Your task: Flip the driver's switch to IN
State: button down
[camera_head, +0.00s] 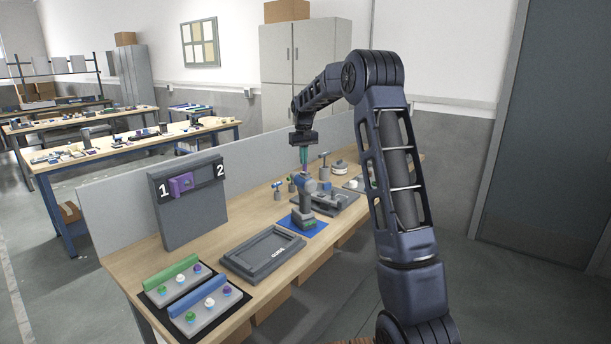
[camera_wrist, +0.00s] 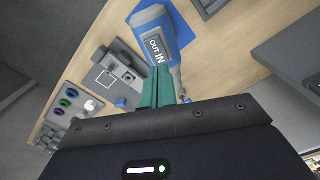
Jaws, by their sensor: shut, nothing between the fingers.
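The driver (camera_head: 307,200) stands on a blue mat (camera_head: 299,227) on the bench, with a blue and grey body. The wrist view shows its blue body (camera_wrist: 150,17) with a dark label (camera_wrist: 157,50) reading OUT and IN. My gripper (camera_head: 304,158) is above the driver, its teal fingers pointing down. In the wrist view the shut fingers (camera_wrist: 150,73) appear just beside the label, with nothing between them. I cannot tell whether they touch the driver. The switch lever and its position cannot be made out.
A grey panel (camera_head: 190,215) marked 1 and 2 has a purple piece (camera_head: 181,184) near the 1. A dark tray (camera_head: 264,253) lies left of the driver. Green (camera_head: 171,272) and blue (camera_head: 205,303) rail boards with knobs sit at the near-left end. Small fixtures stand behind the driver.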

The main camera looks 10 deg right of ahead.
jog(key=shift+r, duration=1.7)
jog(key=shift+s, duration=0.1)
jog(key=s+d+r+t, duration=0.1)
jog(key=s+d+r, duration=0.2)
jog(key=s, duration=0.5)
jog(key=s+d+r+m, duration=0.1)
jog(key=s+d+r, duration=0.15)
jog(key=s, duration=0.65)
jog(key=s+d+r+t, duration=0.1)
jog(key=s+d+r, duration=0.25)
jog(key=s, duration=0.45)
jog(key=s+d+f+m+t, duration=0.1)
jog(key=s+f, duration=0.3)
jog(key=s, duration=0.9)
jog(key=s+d+f+m+t, duration=0.1)
jog(key=s+f, duration=0.3)
jog(key=s, duration=0.8)
jog(key=shift+s+d+f+t, duration=0.15)
jog(key=shift+s+d+t, duration=0.2)
jog(key=shift+d, duration=0.45)
